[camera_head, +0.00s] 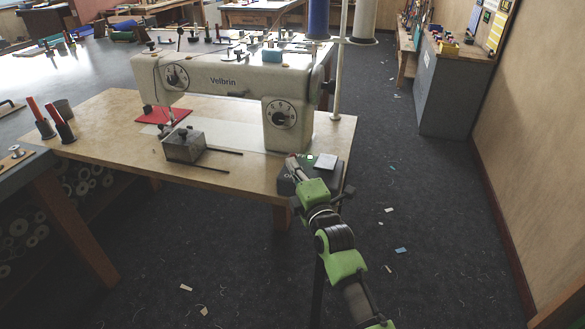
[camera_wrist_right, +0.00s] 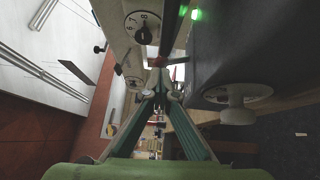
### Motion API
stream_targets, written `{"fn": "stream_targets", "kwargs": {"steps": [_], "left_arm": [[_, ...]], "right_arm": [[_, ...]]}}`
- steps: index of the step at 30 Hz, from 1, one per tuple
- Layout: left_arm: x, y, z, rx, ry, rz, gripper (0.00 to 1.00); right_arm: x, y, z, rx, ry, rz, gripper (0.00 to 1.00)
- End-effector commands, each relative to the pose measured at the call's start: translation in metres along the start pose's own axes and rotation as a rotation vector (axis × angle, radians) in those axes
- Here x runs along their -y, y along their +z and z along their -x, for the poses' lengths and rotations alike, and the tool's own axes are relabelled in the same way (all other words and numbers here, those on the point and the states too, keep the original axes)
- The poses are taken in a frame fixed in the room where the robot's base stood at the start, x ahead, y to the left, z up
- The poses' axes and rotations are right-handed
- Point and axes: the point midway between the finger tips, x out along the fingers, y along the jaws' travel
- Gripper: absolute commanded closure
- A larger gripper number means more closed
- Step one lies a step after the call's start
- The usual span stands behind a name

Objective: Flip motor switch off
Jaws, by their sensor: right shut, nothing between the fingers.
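A white sewing machine marked Velbrin (camera_head: 215,80) stands on a wooden table (camera_head: 110,115). A dark box (camera_head: 335,178) with a pale plate on top and a green spot sits at the table's right front corner; it is likely the motor switch. In the right wrist view a dark box (camera_wrist_right: 235,50) fills the right, with lit green spots and a pale round knob (camera_wrist_right: 238,105). My right gripper (camera_head: 293,162) is beside the box on its left, partly hiding it. Its fingers (camera_wrist_right: 158,63) are shut and empty, pointing between machine and box. Contact cannot be told. My left gripper is out of view.
A metal block (camera_head: 184,146) and dark rods lie on the table near its front edge. A thread stand pole (camera_head: 341,60) rises behind the machine. The floor on the right is open, with small scraps.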

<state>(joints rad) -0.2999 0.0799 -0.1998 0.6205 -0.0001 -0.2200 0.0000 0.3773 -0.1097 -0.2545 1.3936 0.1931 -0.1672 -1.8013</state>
Motion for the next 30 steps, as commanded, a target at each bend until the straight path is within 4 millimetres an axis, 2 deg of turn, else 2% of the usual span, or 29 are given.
{"fn": "stream_targets", "kwargs": {"steps": [1, 9, 15, 21, 23, 30], "left_arm": [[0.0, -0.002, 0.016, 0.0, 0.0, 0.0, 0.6], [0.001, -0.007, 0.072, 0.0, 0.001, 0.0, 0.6], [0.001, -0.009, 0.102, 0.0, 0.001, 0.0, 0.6], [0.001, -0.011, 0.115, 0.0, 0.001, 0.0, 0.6], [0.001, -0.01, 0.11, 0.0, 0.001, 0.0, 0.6], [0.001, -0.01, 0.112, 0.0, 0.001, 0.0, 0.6]], "right_arm": [[-0.011, 0.002, -0.004, 0.0, -0.02, -0.013, 1.0], [-0.023, 0.01, -0.016, 0.001, -0.177, -0.121, 1.0], [-0.025, 0.016, -0.024, 0.002, -0.309, -0.215, 1.0], [-0.024, 0.021, -0.031, 0.003, -0.429, -0.303, 1.0], [-0.018, 0.018, -0.029, 0.001, -0.425, -0.303, 1.0], [-0.021, 0.019, -0.029, 0.001, -0.421, -0.301, 1.0]]}}
